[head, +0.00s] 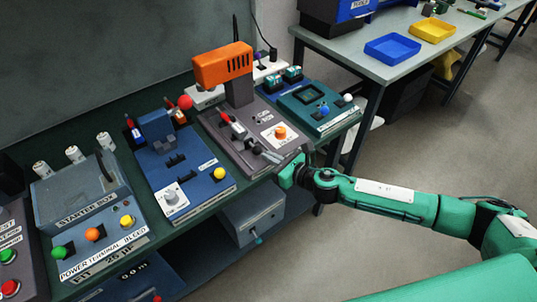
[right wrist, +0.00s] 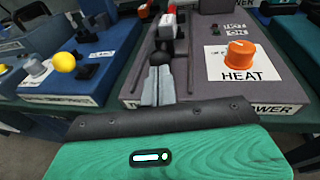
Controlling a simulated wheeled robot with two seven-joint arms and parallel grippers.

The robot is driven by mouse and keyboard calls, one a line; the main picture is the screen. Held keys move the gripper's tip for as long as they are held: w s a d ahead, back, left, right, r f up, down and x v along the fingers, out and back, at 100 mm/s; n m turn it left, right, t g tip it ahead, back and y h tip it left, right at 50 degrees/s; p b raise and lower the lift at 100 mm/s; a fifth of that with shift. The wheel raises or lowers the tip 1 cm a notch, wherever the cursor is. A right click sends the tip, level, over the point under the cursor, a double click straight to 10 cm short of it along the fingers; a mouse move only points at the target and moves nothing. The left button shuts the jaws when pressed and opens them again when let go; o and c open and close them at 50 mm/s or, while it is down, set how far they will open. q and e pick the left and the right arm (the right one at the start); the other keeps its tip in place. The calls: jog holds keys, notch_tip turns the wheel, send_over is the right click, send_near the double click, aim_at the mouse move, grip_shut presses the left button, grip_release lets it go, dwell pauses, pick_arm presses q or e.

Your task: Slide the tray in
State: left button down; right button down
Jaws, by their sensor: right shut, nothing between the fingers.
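The grey heat station (head: 212,125) has an orange head (head: 223,65) on a post. On its top lies a narrow slide, which I take as the tray (head: 239,131), with red and pale parts on it and a black knob (head: 257,149) at its front end. In the right wrist view the knob (right wrist: 161,58) is just ahead of my fingertips. My right gripper (head: 271,156) is shut and empty, its fingers pointing at the knob; I cannot tell whether they touch it. My left gripper is not in view.
An orange dial (head: 280,132) sits beside the slide. A blue station (head: 190,185) stands to the left and a teal one (head: 318,108) to the right. A grey box (head: 253,215) is under the bench. The floor at right is clear.

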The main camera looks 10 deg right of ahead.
aim_at(251, 138)
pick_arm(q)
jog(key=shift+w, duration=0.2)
pick_arm(e)
jog(key=shift+w+a, duration=0.3)
jog(key=shift+w, duration=0.05)
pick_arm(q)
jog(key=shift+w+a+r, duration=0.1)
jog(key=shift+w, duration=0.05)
